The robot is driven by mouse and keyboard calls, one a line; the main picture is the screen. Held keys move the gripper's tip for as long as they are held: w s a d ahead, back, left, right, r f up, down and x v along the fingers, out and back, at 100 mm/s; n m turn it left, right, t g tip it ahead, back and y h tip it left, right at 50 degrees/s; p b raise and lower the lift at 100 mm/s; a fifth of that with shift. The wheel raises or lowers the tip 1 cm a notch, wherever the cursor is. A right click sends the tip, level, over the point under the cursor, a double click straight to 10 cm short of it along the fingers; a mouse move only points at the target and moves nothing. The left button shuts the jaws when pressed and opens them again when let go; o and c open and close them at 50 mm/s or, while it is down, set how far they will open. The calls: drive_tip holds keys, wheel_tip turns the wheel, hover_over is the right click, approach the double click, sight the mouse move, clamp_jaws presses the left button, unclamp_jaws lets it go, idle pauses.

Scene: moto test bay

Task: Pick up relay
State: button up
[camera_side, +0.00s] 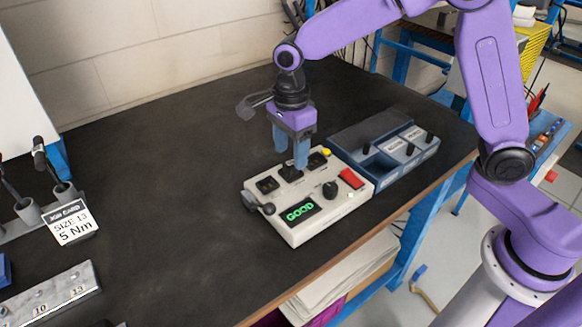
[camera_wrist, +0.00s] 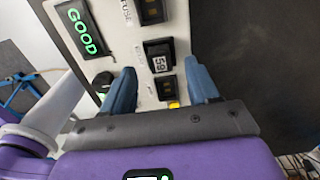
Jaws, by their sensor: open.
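The relay, a small black block with a pale number label, sits in the middle socket of the white tester (camera_side: 325,212); it shows in the wrist view (camera_wrist: 159,58) and partly in the side view (camera_side: 290,173). The tester's display (camera_side: 300,211) reads GOOD in green. My gripper (camera_side: 291,157) is open above the tester, pointing down. In the wrist view its two blue fingers (camera_wrist: 161,82) lie either side of the socket row, with the relay between and slightly beyond the tips. I cannot tell the exact height of the tips above it.
A blue-grey tray (camera_side: 360,135) with labelled compartments stands right behind the tester. The tester has a knob (camera_side: 330,189), a red switch (camera_side: 351,178) and a lever (camera_side: 262,207). A SIZE 13, 5 Nm card (camera_side: 73,222) and metal block (camera_side: 50,294) are at left.

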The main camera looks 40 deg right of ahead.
sight(291, 169)
drive_tip(key=shift+f, duration=1.45)
drive_tip(key=shift+c, duration=0.3)
clamp_jaws()
drive_tip(key=shift+r, duration=0.1)
